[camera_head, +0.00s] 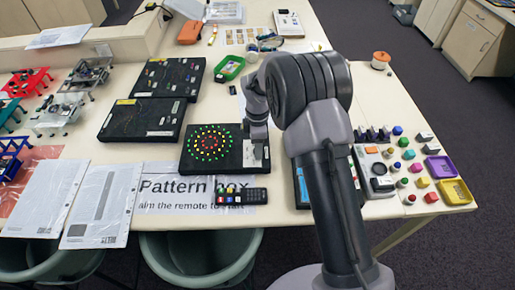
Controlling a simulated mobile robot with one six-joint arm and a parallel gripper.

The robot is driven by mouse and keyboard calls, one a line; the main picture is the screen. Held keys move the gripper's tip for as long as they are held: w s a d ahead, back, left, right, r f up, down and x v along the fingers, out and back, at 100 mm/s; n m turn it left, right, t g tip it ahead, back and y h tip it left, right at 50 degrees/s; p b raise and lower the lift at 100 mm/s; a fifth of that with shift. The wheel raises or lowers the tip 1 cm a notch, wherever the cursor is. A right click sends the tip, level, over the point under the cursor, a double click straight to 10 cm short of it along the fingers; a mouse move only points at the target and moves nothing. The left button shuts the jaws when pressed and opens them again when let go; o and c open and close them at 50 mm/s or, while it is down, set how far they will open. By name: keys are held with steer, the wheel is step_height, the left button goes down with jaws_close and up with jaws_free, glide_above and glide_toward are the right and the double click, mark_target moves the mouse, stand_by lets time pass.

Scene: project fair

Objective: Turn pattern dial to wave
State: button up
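The pattern box (192,165) is a flat black box near the front middle of the table. Rings of green, yellow and red lights (209,143) glow on its top. A light grey panel (250,160) sits at its right end. My gripper (256,150) points down over this panel, close above or touching it. The pattern dial cannot be made out; my gripper covers part of the panel. The fingertips are too small and too hidden to show whether they are open or shut.
A black remote (242,196) lies in front of the box on the "Pattern box" sign (160,190). Two other black boxes (143,119) lie behind left. Small coloured parts and trays (455,191) stand right of my arm. A green tray (229,68) is behind.

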steer(key=shift+f, duration=0.25)
jaws_close()
